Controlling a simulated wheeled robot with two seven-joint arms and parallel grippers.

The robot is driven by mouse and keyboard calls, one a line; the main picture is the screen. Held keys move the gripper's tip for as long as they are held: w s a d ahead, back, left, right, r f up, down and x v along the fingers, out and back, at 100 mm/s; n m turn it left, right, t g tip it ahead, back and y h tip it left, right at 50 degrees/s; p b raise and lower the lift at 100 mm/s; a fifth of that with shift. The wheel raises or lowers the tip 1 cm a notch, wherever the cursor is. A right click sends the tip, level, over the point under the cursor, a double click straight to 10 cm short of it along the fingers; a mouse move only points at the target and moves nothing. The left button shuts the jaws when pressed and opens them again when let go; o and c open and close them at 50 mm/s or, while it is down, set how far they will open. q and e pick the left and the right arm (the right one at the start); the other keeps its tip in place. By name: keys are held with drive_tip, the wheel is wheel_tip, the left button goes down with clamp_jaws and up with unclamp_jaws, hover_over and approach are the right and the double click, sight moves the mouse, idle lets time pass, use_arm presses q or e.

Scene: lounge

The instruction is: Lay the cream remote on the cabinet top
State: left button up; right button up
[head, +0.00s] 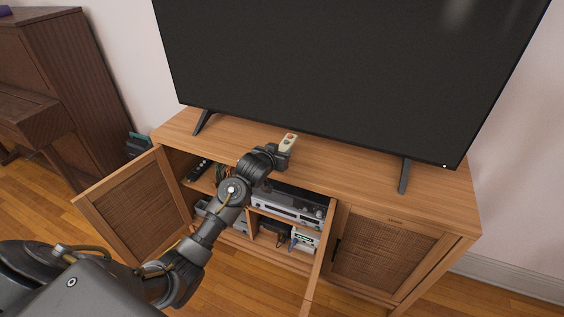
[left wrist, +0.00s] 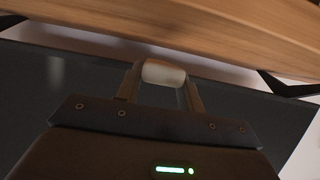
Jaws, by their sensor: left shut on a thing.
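The cream remote (head: 289,139) is in my left gripper (head: 284,150), over the wooden cabinet top (head: 330,162) in front of the television. One end of it, with an orange-red spot, sticks out beyond the fingers. In the left wrist view the cream remote (left wrist: 163,72) shows as a pale rounded end between the two fingers of my left gripper (left wrist: 160,85). The wooden top (left wrist: 230,30) fills the upper part of that view. I cannot tell whether the remote touches the top. My right gripper is in neither view.
A large television (head: 350,70) stands on the cabinet on two dark feet. The left cabinet door (head: 132,215) is open. Inside are a black remote (head: 199,169), a silver player (head: 290,208) and other devices. The top's right part is clear.

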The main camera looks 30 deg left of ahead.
use_arm(q)
drive_tip(key=shift+w+d+f, duration=0.15)
drive_tip(key=shift+w+f, duration=0.2)
drive_tip(key=shift+f, duration=0.05)
drive_tip(key=shift+w+f, duration=0.1)
drive_tip(key=shift+f, duration=1.55)
drive_tip(key=shift+f, duration=0.15)
drive_tip(key=o, duration=1)
drive_tip(key=shift+o, duration=0.2)
